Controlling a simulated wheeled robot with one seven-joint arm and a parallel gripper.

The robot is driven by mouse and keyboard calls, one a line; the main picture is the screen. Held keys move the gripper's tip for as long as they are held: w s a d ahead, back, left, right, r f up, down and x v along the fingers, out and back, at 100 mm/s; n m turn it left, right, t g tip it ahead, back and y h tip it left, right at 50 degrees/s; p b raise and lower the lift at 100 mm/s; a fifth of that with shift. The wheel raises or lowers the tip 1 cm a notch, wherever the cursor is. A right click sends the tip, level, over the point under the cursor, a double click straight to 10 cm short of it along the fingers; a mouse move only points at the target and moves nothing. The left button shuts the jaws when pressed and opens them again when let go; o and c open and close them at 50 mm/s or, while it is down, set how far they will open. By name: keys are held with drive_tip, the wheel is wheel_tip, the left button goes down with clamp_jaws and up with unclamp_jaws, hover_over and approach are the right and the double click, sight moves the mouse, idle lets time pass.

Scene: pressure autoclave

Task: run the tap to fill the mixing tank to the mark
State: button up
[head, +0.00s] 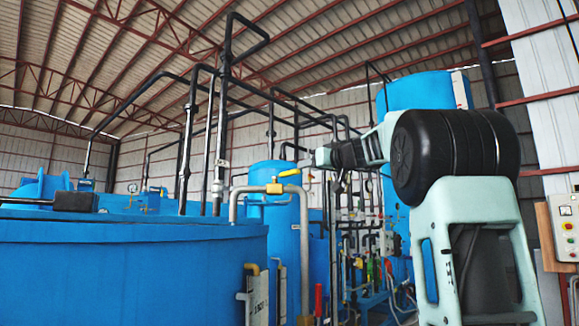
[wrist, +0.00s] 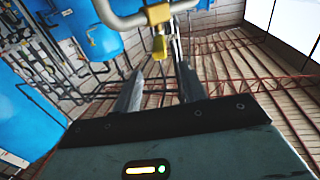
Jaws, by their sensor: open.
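The mixing tank (head: 130,265) is the large open-topped blue tank at the left of the head view. A grey pipe (head: 234,205) bends beside its rim and carries a yellow tap (head: 275,188) with a yellow lever (head: 290,172). In the wrist view the tap (wrist: 158,14) is at the top, with its lever (wrist: 160,46) pointing down towards my fingers. My gripper (head: 312,160) is close to the lever, just right of it in the head view. In the wrist view my gripper (wrist: 158,74) is open and empty, its fingers apart below the lever. The water level and mark cannot be made out.
Dark pipes (head: 222,100) rise above the tank. A blue cylinder tank (head: 272,215) and dense pipework (head: 350,235) stand behind the tap. A control panel (head: 566,226) is at the far right. A black box (head: 75,201) sits at the tank's left rim.

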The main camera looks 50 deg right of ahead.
sight(289, 172)
drive_tip(key=p+x, duration=0.5)
drive_tip(key=x, duration=0.4)
drive_tip(key=shift+w+r, duration=0.2)
drive_tip(key=shift+w, duration=0.1)
drive_tip(key=shift+w+d+f, duration=0.15)
drive_tip(key=shift+w+f, duration=0.05)
drive_tip(key=shift+w, duration=0.45)
clamp_jaws()
